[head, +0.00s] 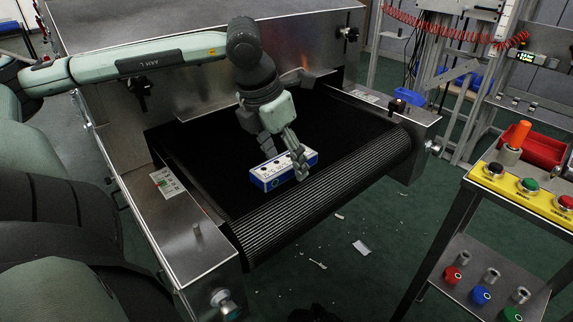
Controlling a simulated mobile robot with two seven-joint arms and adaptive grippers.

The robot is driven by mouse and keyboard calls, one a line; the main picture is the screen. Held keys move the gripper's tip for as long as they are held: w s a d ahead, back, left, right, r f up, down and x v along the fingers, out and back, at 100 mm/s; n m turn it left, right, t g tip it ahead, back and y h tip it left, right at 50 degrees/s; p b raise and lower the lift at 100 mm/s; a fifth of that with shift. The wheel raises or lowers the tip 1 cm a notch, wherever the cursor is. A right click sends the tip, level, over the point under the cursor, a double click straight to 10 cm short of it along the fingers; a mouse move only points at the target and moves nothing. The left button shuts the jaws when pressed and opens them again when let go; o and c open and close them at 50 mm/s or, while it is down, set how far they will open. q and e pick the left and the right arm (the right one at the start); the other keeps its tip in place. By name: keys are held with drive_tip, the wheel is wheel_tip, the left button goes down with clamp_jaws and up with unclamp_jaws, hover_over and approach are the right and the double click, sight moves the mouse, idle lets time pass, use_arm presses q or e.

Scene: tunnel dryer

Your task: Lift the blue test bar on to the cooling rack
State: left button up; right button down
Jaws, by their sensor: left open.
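The blue test bar (267,179) lies on the black conveyor belt, near the belt's front roller end. It is a blue block with a pale top carrying dark spots. My left gripper (299,170) reaches down over the right part of the bar, fingers open. The fingers hide part of the bar; I cannot tell whether they touch it. I cannot make out with certainty which thing is the cooling rack. My right gripper is not in view.
The dryer's metal side rails (193,240) flank the belt (215,170). A stand with a yellow button panel (530,193) and a lower shelf with coloured knobs is at the right. A red bin (540,150) stands behind it. Scraps (361,247) lie on the green floor.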

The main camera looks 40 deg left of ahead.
use_arm(q)
drive_tip(key=shift+s+r, duration=0.1)
drive_tip(key=shift+s, duration=0.05)
drive_tip(key=shift+c, duration=0.9)
drive_tip(key=c, duration=1.3)
